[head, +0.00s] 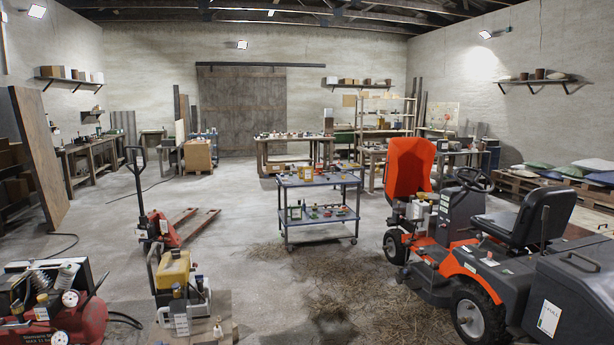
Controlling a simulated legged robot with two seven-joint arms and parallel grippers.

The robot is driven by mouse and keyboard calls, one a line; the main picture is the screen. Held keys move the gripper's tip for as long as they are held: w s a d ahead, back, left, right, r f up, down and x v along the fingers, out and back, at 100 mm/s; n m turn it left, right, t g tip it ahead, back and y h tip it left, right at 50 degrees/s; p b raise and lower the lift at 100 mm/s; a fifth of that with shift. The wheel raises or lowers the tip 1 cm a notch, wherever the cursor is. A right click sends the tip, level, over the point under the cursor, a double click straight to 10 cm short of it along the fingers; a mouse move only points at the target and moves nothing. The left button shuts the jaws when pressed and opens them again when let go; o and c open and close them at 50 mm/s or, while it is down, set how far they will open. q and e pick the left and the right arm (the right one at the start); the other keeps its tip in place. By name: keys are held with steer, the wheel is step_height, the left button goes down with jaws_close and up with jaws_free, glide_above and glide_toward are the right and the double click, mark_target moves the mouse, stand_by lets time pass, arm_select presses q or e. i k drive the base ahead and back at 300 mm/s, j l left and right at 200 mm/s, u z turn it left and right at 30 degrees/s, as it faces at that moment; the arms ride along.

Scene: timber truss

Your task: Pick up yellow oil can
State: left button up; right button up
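A yellow container (174,268) stands in the lower left foreground, among small bottles and white-and-grey parts on a low stand. A small yellow item (307,172) sits on the top shelf of the blue cart (320,183) in the middle of the room. I cannot tell for certain which of the two is the oil can; both are too small or cluttered to make out fully. Neither of my grippers shows in the head view, and nothing is seen held.
A red compressor (70,318) is at the lower left, beside a hose on the floor. A red pallet jack (168,228) stands behind the yellow container. An orange ride-on mower (462,262) fills the right. Straw-strewn floor (330,290) lies between them.

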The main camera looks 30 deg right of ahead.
mark_target(308, 171)
steer(key=z, duration=1.85)
steer(key=i+l, duration=0.45)
steer(key=i, duration=0.15)
steer(key=i+l+z, duration=0.15)
steer(key=i+l, duration=0.3)
steer(key=i, duration=0.15)
steer(key=i+j+u, duration=0.1)
steer(key=i+u, duration=0.65)
steer(key=i+l+u, duration=0.1)
steer(key=i+u, duration=0.3)
steer(key=i+j+u, duration=0.1)
steer(key=i, duration=2.2)
steer(key=i+l+z, duration=0.25)
steer(key=i, duration=0.7)
steer(key=i+j+z, duration=0.1)
steer(key=i+z, duration=0.15)
steer(key=i, duration=0.65)
steer(key=i+j+z, duration=0.25)
steer(key=i, duration=0.65)
steer(key=i+l, duration=0.05)
